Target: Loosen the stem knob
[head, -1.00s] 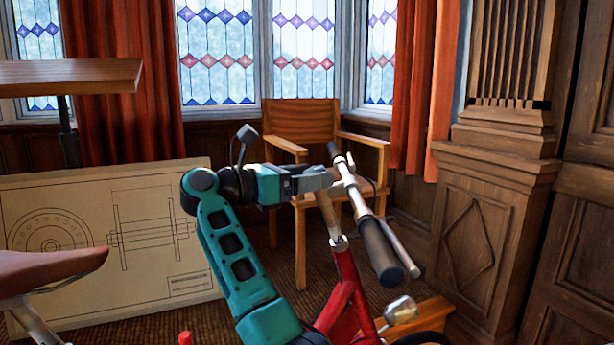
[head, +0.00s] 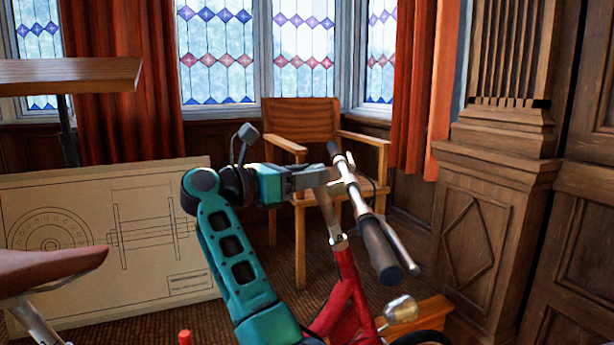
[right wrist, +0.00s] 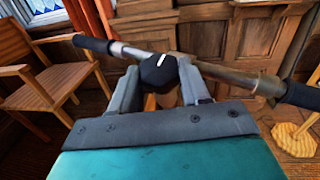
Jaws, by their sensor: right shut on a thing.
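The stem knob (right wrist: 159,73) is black and faceted with a white mark on top, seen in the right wrist view. My right gripper (right wrist: 160,88) is shut on it, one finger on each side. In the head view my teal right arm reaches in from below, and the right gripper (head: 318,177) is at the handlebar stem, where it hides the knob. The handlebar (head: 378,247) has dark grips and sits on the red bicycle frame (head: 346,285). My left gripper is not in view.
A wooden armchair (head: 301,122) stands behind the handlebar. A drafting board with a wheel drawing (head: 130,275) leans at the left, near a brown saddle (head: 50,268). A wooden tabletop (head: 70,76) is at the upper left. Carved panelling (head: 485,235) fills the right.

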